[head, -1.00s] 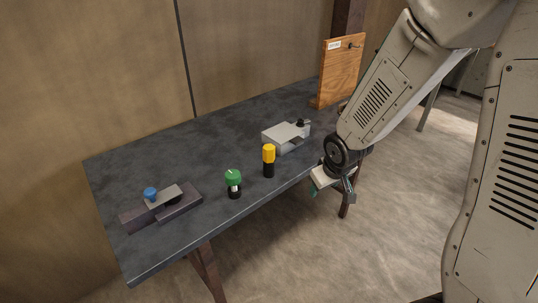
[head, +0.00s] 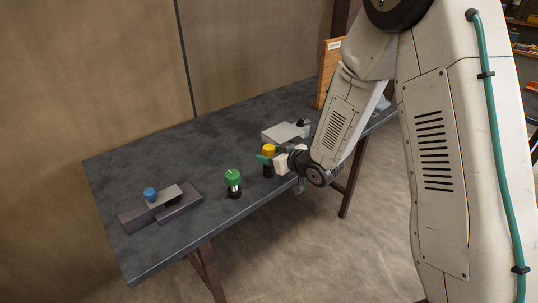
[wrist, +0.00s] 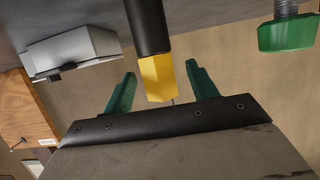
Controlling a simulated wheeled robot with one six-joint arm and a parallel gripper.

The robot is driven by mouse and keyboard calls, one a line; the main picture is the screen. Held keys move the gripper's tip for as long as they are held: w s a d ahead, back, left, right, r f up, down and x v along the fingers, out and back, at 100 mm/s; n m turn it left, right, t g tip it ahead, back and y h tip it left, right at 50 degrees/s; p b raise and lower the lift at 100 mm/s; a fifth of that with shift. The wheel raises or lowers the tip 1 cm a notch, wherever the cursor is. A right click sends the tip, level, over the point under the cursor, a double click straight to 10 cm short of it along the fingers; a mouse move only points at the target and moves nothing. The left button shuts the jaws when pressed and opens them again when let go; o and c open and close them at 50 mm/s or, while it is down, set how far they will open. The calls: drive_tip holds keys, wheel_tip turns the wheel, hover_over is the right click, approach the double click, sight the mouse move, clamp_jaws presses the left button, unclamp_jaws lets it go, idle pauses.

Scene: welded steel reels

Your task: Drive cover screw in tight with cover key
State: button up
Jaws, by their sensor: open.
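A tool with a yellow faceted top (head: 269,148) and a black lower body stands upright near the table's front edge. My gripper (head: 268,162) is at its side, partly covering it in the head view. In the wrist view the open green fingers of my gripper (wrist: 161,70) lie either side of the yellow top (wrist: 157,78); I cannot see contact. A green-capped piece (head: 233,178) stands to the left; its green cap (wrist: 287,36) also shows in the wrist view. No label tells which is the cover key, and I cannot make out the cover screw.
A grey box (head: 283,133) with a black knob is behind my gripper. A dark fixture (head: 183,204) with a blue knob (head: 150,193) is at the table's left. A wooden board (head: 326,80) stands at the far end. The back of the table (head: 190,140) is clear.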

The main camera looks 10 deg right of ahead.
drive_tip(key=x, duration=0.3)
drive_tip(key=shift+w+a+f, duration=0.1)
drive_tip(key=shift+w+f, duration=0.05)
drive_tip(key=shift+f, duration=0.15)
drive_tip(key=c, duration=1.1)
drive_tip(key=shift+r, duration=0.1)
drive_tip(key=shift+r, duration=4.95)
